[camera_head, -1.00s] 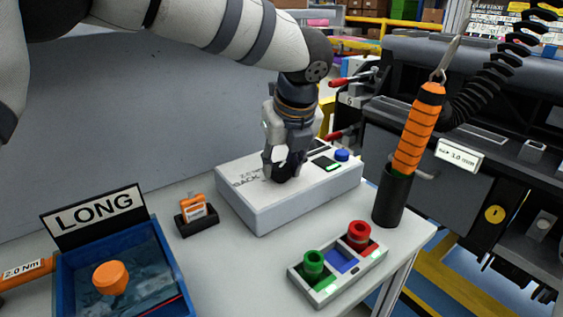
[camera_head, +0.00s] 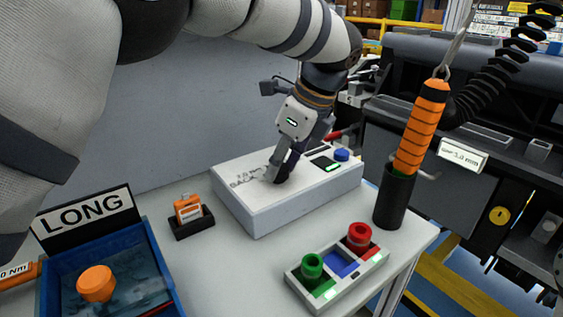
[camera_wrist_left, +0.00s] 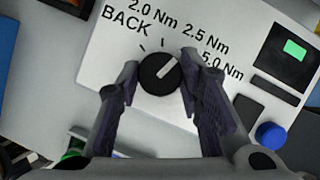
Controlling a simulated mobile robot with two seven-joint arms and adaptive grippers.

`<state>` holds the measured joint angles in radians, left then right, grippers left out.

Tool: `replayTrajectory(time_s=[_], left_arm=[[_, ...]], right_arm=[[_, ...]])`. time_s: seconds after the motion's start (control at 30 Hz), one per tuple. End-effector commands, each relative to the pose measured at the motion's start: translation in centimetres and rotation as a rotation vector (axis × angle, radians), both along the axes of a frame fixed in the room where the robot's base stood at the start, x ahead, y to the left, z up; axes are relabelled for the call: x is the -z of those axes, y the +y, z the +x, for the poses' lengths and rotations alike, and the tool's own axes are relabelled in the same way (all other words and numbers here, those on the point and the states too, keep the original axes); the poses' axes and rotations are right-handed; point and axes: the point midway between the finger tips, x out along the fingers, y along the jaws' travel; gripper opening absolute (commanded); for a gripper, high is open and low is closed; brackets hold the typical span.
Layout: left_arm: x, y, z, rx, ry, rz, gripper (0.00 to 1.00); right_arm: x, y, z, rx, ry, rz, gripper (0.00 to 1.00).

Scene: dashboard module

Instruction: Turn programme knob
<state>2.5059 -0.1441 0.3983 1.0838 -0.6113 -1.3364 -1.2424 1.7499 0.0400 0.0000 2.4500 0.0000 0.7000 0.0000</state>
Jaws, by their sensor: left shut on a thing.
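The programme knob (camera_wrist_left: 160,75) is a round black dial on top of a white box (camera_head: 255,208). Around it are printed BACK, 2.0 Nm, 2.5 Nm and 5.0 Nm. In the left wrist view its white pointer line slants to the upper right, roughly toward the 2.5 Nm label. My left gripper (camera_wrist_left: 157,70) is shut on the knob, one finger on each side. In the head view my left gripper (camera_head: 281,172) reaches down onto the box from above, its wrist tilted, and mostly hides the knob. My right gripper is not in view.
The box also carries a small green-lit display (camera_wrist_left: 294,49) and a blue button (camera_head: 341,155). Nearby stand an orange-handled tool in a black holder (camera_head: 394,200), a tray with green and red pieces (camera_head: 318,287), a small orange item (camera_head: 188,209) and a blue LONG bin (camera_head: 165,262).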

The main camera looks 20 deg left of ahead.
Motion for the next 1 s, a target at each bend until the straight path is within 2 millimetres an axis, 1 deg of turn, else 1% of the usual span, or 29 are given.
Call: replayTrajectory(time_s=[0.03,0.5,0.73,1.0], left_arm=[[0.6,0.0,0.1,-0.041,0.008,0.001,0.06],[0.7,0.0,0.4,-0.456,0.008,0.000,0.06],[0.6,0.0,0.4,-0.594,0.008,0.000,0.06],[0.4,0.0,0.3,-0.682,0.008,0.000,0.06]], right_arm=[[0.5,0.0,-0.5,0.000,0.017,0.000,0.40],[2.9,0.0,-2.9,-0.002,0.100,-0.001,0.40],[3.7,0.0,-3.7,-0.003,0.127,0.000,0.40],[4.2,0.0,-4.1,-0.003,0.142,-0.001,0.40]])
